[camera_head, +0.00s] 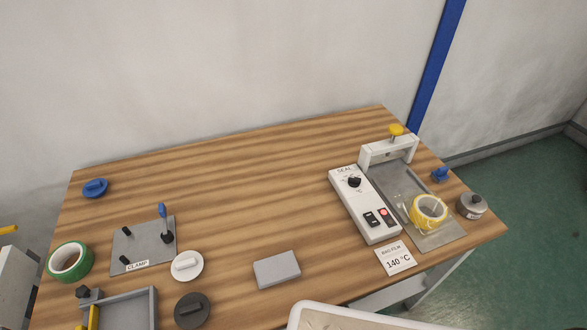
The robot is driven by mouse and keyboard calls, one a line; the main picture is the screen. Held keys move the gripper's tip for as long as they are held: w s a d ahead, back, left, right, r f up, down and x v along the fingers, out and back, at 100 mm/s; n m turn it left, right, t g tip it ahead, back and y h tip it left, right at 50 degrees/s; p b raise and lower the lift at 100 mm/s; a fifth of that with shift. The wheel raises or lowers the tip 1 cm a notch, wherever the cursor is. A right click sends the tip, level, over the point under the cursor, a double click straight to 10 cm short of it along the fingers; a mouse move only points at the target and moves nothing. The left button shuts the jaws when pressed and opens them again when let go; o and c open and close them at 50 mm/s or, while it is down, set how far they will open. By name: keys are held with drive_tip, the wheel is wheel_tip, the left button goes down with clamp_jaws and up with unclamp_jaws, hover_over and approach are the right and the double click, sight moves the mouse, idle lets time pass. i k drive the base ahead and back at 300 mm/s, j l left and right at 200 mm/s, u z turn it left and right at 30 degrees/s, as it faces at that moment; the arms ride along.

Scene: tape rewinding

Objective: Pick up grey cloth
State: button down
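My gripper is not in view.
Left of the cloth are a white disc (187,265), a dark disc (192,310), a clamp plate (140,245) and a grey tray (152,294). Green tape (70,262) lies far left. Right are the sealer (365,205), a label card (396,257) and yellow tape (428,211). The table's middle is clear.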

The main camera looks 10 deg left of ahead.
sight(281, 268)
drive_tip(key=u, duration=2.8)
drive_tip(key=z, duration=1.45)
drive_tip(key=k+l+u, duration=0.15)
drive_tip(key=u, duration=0.15)
drive_tip(key=k+l+u, duration=0.25)
